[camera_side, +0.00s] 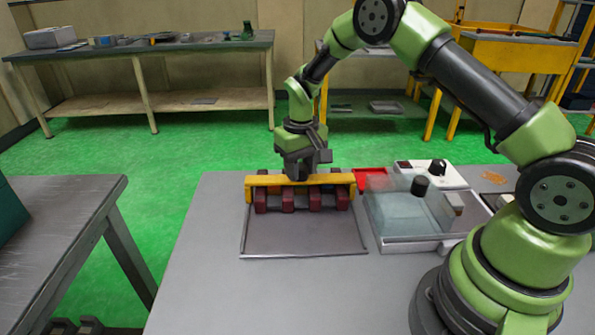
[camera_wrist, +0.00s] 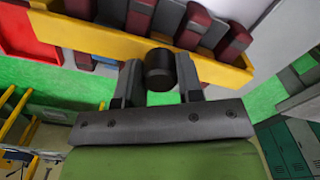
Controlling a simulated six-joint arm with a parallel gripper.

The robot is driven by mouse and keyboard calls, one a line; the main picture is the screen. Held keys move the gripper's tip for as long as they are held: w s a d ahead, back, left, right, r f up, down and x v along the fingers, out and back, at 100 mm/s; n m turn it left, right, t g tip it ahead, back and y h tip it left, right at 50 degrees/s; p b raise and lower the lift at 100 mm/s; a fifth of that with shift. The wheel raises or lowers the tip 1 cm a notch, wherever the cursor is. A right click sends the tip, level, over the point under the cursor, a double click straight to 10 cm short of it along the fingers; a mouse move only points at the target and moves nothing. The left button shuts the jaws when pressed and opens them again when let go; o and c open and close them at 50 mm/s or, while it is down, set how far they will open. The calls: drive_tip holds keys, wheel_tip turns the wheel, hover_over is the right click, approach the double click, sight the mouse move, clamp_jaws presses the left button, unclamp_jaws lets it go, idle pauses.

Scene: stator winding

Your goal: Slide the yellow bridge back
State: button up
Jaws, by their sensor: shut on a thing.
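The yellow bridge (camera_side: 263,181) is a long bar with short end legs. In the side view it spans the far side of a grey tray (camera_side: 305,242), in line with a row of dark red blocks (camera_side: 287,199). My gripper (camera_side: 298,176) points down at the middle of the bridge. In the wrist view the yellow bridge (camera_wrist: 95,40) crosses the picture at a slant, with the red blocks (camera_wrist: 190,30) beyond it. There my gripper (camera_wrist: 160,85) has its two fingers closed on a black round knob (camera_wrist: 159,68) at the bridge.
A clear-lidded box (camera_side: 405,215) stands right of the tray, with a white unit with a black knob (camera_side: 430,172) behind it. A red tray (camera_side: 370,180) lies between. The front left of the grey table (camera_side: 200,290) is bare.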

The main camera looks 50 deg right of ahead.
drive_tip(key=shift+s+a, duration=3.7)
drive_tip(key=shift+a, duration=0.05)
drive_tip(key=o, duration=0.7)
drive_tip(key=shift+r, duration=3)
drive_tip(key=s+r+t, duration=0.3)
drive_tip(key=s+r, duration=0.2)
drive_tip(key=r, duration=0.7)
drive_tip(key=s+r+t, duration=0.1)
drive_tip(key=s+r, duration=0.1)
drive_tip(key=s, duration=0.2)
drive_tip(key=s+r+t+y, duration=0.1)
drive_tip(key=s+r, duration=0.1)
drive_tip(key=s, duration=0.1)
drive_tip(key=s+r+m+t+y, duration=0.1)
drive_tip(key=s+r+t, duration=0.1)
drive_tip(key=s, duration=0.2)
drive_tip(key=shift+s, duration=0.35)
